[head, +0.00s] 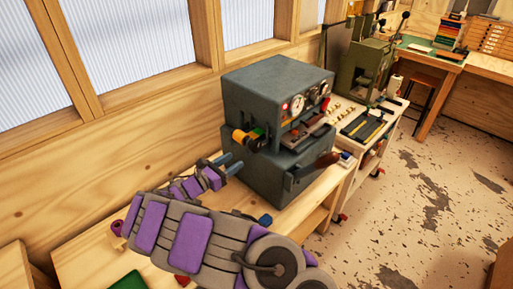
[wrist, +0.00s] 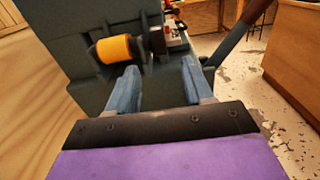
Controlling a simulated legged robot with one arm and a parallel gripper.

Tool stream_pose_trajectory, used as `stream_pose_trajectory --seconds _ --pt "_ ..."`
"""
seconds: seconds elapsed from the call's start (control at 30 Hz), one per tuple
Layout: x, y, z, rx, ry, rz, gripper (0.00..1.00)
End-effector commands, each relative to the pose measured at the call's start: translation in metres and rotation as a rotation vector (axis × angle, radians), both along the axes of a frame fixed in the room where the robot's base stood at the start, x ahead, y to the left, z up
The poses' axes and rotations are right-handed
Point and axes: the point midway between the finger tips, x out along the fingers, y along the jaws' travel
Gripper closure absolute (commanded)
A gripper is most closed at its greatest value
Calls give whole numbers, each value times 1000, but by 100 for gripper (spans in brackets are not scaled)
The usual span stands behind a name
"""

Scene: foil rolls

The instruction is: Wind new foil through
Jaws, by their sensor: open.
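A grey box-shaped machine (head: 275,125) with gauges on its front stands on the wooden bench. An orange roll (wrist: 114,49) is mounted on the machine's side and lies just beyond my fingertips in the wrist view. In the head view the orange roll (head: 239,136) shows beside a green and dark part at the machine's left side. My gripper (wrist: 156,72) is open, with its two blue fingers apart and nothing between them. In the head view my gripper (head: 231,164) points at the machine's left side, a little below the roll. I cannot make out any foil strip.
A lever with a dark red handle (head: 327,159) sticks out from the machine's front. A green object (head: 128,281) and a small magenta spool-like item (head: 117,228) lie on the bench at left. A second olive machine (head: 362,70) stands behind.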

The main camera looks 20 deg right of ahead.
Motion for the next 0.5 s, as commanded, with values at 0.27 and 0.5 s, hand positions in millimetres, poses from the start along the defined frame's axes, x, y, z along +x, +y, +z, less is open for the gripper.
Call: stream_pose_trajectory --seconds 0.27,0.5 --pt "18 -52 -1 -2 -2 -4 49" --pt "33 -95 -2 3 0 -2 49"
